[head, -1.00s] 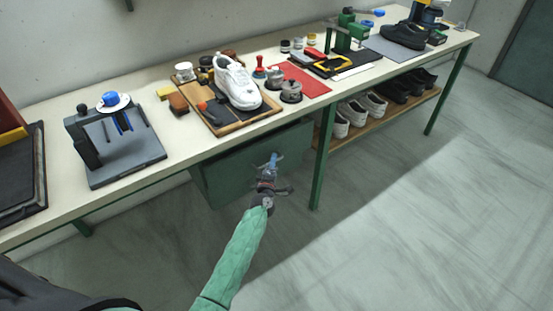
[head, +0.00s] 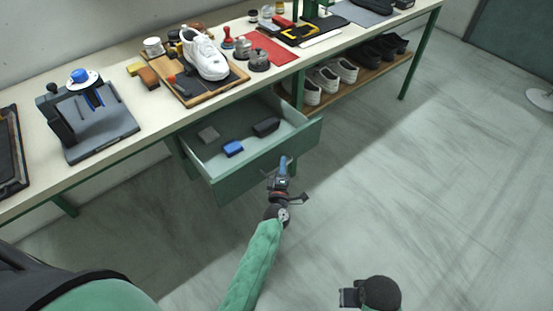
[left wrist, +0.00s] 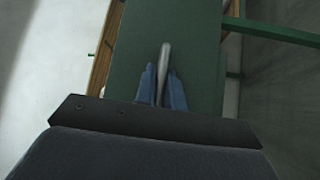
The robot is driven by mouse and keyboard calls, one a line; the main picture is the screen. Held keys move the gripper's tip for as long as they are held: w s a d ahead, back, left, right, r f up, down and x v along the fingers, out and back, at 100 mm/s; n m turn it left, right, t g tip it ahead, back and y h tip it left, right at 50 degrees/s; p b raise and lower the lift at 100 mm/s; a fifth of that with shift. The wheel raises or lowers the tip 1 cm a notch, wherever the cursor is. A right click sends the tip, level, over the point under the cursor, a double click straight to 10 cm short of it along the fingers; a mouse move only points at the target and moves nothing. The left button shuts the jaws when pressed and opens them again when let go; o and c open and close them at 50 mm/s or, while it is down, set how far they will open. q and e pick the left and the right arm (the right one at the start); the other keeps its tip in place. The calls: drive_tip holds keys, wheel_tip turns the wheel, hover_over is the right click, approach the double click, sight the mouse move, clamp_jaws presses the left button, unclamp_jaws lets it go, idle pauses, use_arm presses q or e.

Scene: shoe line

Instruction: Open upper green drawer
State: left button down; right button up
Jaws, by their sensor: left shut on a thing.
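The upper green drawer (head: 240,174) under the bench is pulled well out, and its inside shows in the head view. My left gripper (head: 284,165) is at the drawer's front face. In the left wrist view its blue fingers (left wrist: 162,90) are shut on the pale bar handle (left wrist: 165,56), in front of the green drawer front (left wrist: 195,40).
The bench (head: 160,157) above carries a white shoe (head: 205,56) on a wooden tray, a grey fixture (head: 92,125) and a red mat (head: 272,49). A lower shelf (head: 330,95) to the right holds several shoes.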

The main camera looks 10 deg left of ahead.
use_arm(q)
drive_tip(key=shift+s+d, duration=0.4)
drive_tip(key=shift+d, duration=0.05)
drive_tip(key=c, duration=1.8)
unclamp_jaws()
drive_tip(key=shift+o, duration=0.2)
